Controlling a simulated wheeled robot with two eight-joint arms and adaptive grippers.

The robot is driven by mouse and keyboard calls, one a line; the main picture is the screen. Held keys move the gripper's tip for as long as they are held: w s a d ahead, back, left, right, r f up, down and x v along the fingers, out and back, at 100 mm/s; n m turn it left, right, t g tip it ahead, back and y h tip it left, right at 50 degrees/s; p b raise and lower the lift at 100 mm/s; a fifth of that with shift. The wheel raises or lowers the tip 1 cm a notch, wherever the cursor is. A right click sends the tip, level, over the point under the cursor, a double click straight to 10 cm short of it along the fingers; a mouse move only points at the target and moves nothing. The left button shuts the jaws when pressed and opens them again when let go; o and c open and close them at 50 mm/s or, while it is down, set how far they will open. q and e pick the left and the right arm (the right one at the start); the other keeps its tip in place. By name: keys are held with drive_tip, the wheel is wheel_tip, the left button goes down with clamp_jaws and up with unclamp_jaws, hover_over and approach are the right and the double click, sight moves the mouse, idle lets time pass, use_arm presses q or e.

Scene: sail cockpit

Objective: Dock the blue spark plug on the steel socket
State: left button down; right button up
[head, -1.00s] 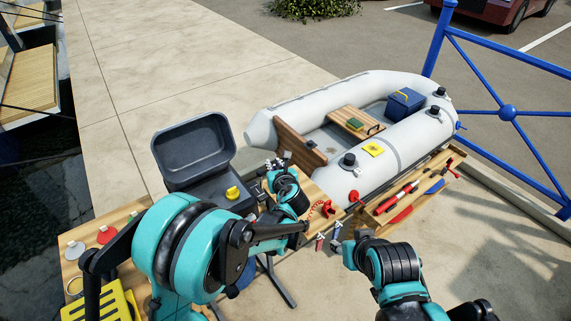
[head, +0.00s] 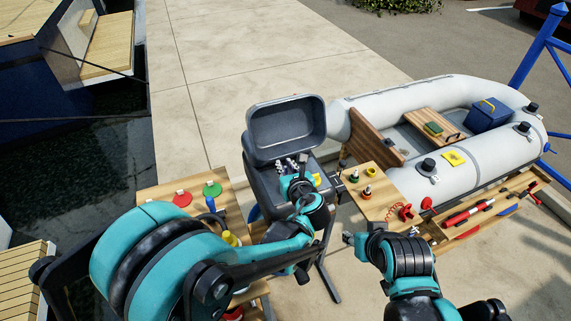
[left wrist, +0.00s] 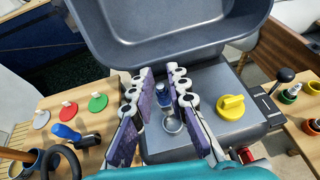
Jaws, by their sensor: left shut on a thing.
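In the left wrist view, the fingers of my left gripper (left wrist: 162,80) close around the blue spark plug (left wrist: 161,90). They hold it over the grey deck of the open engine case. The round steel socket (left wrist: 172,125) shows on that deck, close to the plug and nearer the wrist. I cannot tell whether the plug touches it. In the head view, my left gripper (head: 290,165) is over the case, left of the yellow knob (head: 317,180), and its hand hides the plug and socket. My right gripper (head: 349,238) is away to the right, its jaws too small to read.
The raised dark lid (head: 287,125) stands behind the deck. The yellow knob (left wrist: 231,106) is right of the socket. A left bench holds red (head: 182,198) and green (head: 212,188) discs. A right table (head: 380,205) holds green and red plugs. A grey dinghy lies beyond.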

use_arm(q)
drive_tip(key=shift+f+b, duration=1.75)
drive_tip(key=shift+f, duration=0.75)
drive_tip(key=shift+f+b, duration=0.65)
drive_tip(key=shift+b, duration=0.1)
drive_tip(key=c, duration=1.8)
unclamp_jaws()
drive_tip(key=shift+r, duration=0.1)
drive_tip(key=shift+o, duration=0.2)
drive_tip(key=p+v, duration=0.3)
drive_tip(key=v, duration=0.8)
drive_tip(key=shift+r, duration=0.1)
